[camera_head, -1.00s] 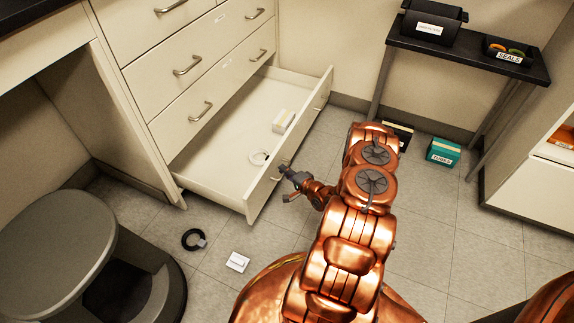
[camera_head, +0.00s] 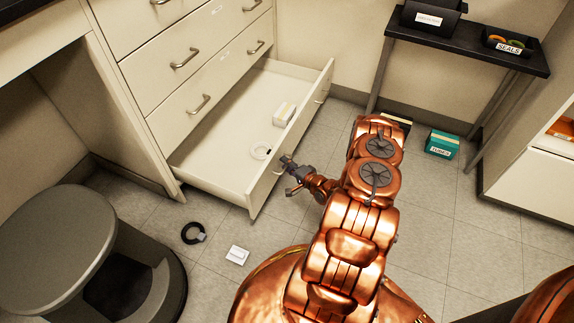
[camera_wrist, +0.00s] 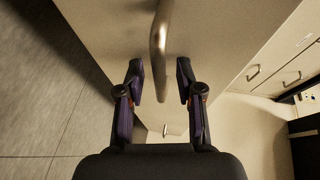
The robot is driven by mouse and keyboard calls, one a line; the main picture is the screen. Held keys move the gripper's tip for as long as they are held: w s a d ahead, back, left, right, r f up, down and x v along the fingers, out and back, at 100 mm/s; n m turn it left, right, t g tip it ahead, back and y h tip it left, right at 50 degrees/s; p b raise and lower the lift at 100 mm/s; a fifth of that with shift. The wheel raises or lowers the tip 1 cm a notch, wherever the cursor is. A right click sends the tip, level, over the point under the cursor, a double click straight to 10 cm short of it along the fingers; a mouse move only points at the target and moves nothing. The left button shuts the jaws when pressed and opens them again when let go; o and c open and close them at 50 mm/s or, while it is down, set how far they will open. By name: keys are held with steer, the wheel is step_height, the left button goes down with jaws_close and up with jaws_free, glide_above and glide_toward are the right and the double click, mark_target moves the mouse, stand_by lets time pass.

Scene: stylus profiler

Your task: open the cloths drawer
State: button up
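A cabinet (camera_head: 150,63) with several cream drawers stands at the left in the head view. Its bottom drawer (camera_head: 222,186) is pulled far out. A white ring and a small pale box lie inside. The labels on the drawers are too small to read, so I cannot tell which one says cloths. My gripper (camera_head: 287,163) is at the near part of the open drawer's front, by its handle (camera_head: 277,170). In the wrist view my gripper (camera_wrist: 160,82) has its fingers apart, and a metal handle (camera_wrist: 161,30) runs between and beyond the fingertips. Contact is not visible.
A black ring (camera_head: 193,233) and a white item (camera_head: 237,256) lie on the floor near the drawer. A round grey stool (camera_head: 55,240) stands at the left front. A teal box (camera_head: 442,144) sits under a dark side table (camera_head: 462,50).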

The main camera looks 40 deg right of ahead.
steer(key=s+r, duration=0.2)
steer(key=s, duration=0.9)
steer(key=shift+s+d+r, duration=0.15)
steer(key=shift+s+d, duration=0.2)
steer(key=shift+s, duration=0.05)
stand_by(0.3)
